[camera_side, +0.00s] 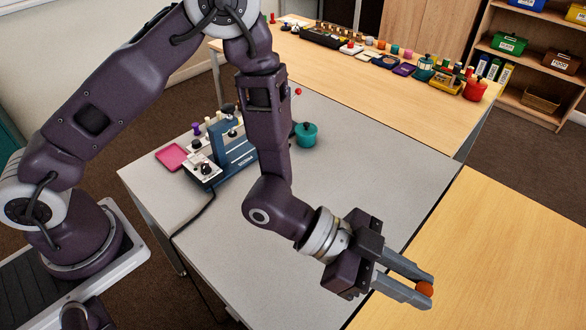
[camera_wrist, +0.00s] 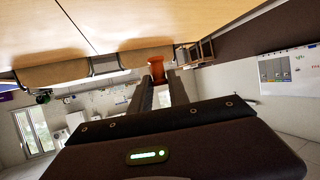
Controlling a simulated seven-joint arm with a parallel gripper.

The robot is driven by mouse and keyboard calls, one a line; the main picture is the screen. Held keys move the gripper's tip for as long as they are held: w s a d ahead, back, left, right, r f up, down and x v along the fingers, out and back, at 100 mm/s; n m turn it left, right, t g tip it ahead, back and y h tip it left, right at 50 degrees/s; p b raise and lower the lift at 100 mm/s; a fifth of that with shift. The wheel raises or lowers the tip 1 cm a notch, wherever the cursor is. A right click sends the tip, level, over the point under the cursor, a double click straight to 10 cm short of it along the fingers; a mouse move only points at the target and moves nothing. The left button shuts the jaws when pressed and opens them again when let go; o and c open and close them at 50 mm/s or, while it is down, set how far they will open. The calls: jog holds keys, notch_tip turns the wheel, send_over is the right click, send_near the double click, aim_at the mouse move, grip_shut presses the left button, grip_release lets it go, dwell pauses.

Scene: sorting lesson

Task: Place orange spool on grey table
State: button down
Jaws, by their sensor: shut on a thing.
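The orange spool (camera_side: 425,289) is held between the fingertips of my gripper (camera_side: 418,291), partly hidden by the fingers in the side view. It also shows in the wrist view (camera_wrist: 156,70) at the ends of the two grey fingers. My gripper is shut on it, and appears in front of or over the wooden table at the right. The grey table (camera_side: 345,140) fills the middle of the side view. The spool appears to the lower right of the grey table's edge. I cannot tell its exact height.
On the grey table stand a blue device (camera_side: 232,142), a pink tray (camera_side: 171,156) and a teal pot (camera_side: 306,134), all toward the back left. The wooden table (camera_side: 510,250) adjoins at the right. A back table (camera_side: 385,85) carries many small objects. The grey table's right part is clear.

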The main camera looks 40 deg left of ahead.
jog(key=w+a+f+n+t+y, duration=0.1)
jog(key=w+a+n+t+y, duration=0.25)
jog(key=w+a, duration=0.8)
jog(key=w+a+n+t+y, duration=0.35)
jog(key=w+a, duration=0.55)
jog(key=a, duration=0.6)
jog(key=w+a+n+t+y, duration=0.15)
jog(key=a+n+y, duration=0.4)
jog(key=a, duration=1.85)
jog(key=s+a+n+g+y, duration=0.1)
jog(key=s+a+n+y, duration=0.3)
jog(key=a, duration=0.6)
jog(key=s+a+n+g+y, duration=0.1)
jog(key=s+a, duration=0.5)
jog(key=a, duration=0.5)
jog(key=s+a+n+g+y, duration=0.1)
jog(key=s+a+n+y, duration=0.3)
jog(key=a, duration=0.6)
jog(key=shift+m+h, duration=0.55)
jog(key=shift+h, duration=0.1)
jog(key=f, duration=2)
jog(key=shift+s+a+f, duration=0.15)
jog(key=shift+s+a, duration=0.1)
jog(key=shift+s, duration=0.15)
